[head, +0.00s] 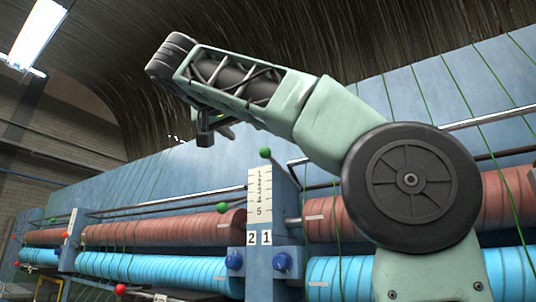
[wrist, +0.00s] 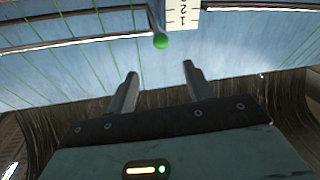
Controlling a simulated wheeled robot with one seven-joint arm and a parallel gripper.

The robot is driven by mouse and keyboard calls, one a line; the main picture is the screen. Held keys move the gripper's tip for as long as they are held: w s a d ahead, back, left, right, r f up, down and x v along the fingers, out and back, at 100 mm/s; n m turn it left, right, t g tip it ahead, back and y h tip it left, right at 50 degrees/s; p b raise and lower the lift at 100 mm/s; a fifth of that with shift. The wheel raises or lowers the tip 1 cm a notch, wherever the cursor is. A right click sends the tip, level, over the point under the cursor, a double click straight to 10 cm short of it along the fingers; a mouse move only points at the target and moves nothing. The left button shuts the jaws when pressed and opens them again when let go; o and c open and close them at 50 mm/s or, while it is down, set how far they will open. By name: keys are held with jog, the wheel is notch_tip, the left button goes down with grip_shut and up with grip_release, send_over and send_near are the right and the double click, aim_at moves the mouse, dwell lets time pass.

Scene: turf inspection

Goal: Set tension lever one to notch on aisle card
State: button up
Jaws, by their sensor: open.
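A white scale plate (head: 260,195) marked 1 to 5 stands on a blue post, with labels 2 and 1 below it. One green lever knob (head: 265,153) sits at the plate's top, above the 1 mark; another green knob (head: 222,208) sits left of the plate, lower down. Which lever is number one is not clear. My gripper (head: 213,130) is up and left of the plate, partly hidden by my arm. In the wrist view my gripper (wrist: 160,72) is open and empty, with a green knob (wrist: 160,41) beyond the fingertips, beside the plate (wrist: 182,16). I cannot make out an aisle card.
Red rolls (head: 165,229) and bright blue rolls (head: 150,267) run along the machine both sides. Green strands cross the sloping blue sheet (head: 190,165). A farther post (head: 70,240) stands at left.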

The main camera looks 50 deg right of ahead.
aim_at(264, 152)
jog(key=p+x, duration=0.1)
jog(key=x, duration=0.7)
jog(key=p+x, duration=0.2)
jog(key=x, duration=0.6)
jog(key=shift+w+d+f, duration=0.1)
jog(key=shift+w+d, duration=0.2)
